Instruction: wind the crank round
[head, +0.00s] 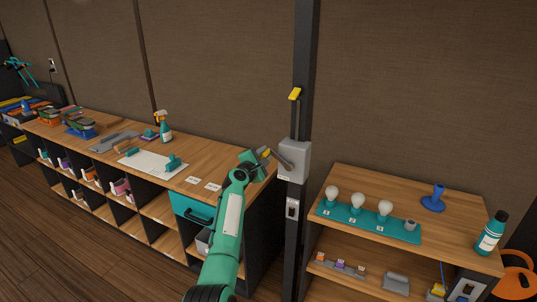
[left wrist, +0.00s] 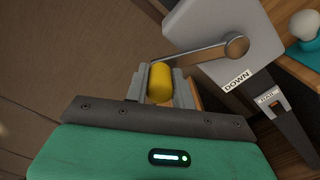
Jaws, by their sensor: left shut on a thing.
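The crank's grey box (head: 294,160) is fixed to a dark upright post. Its metal arm (left wrist: 203,53) runs from a round pivot on the box to a yellow handle (left wrist: 161,82). The box carries a "DOWN" label (left wrist: 237,80). My right gripper is not in view.
A yellow-tipped piece (head: 295,94) stands above the box on the post. A switch plate (head: 292,209) is below it. A long workbench (head: 110,147) with tools is at left. A shelf unit (head: 350,181) with bulbs (head: 357,201) and a bottle (head: 491,233) is at right.

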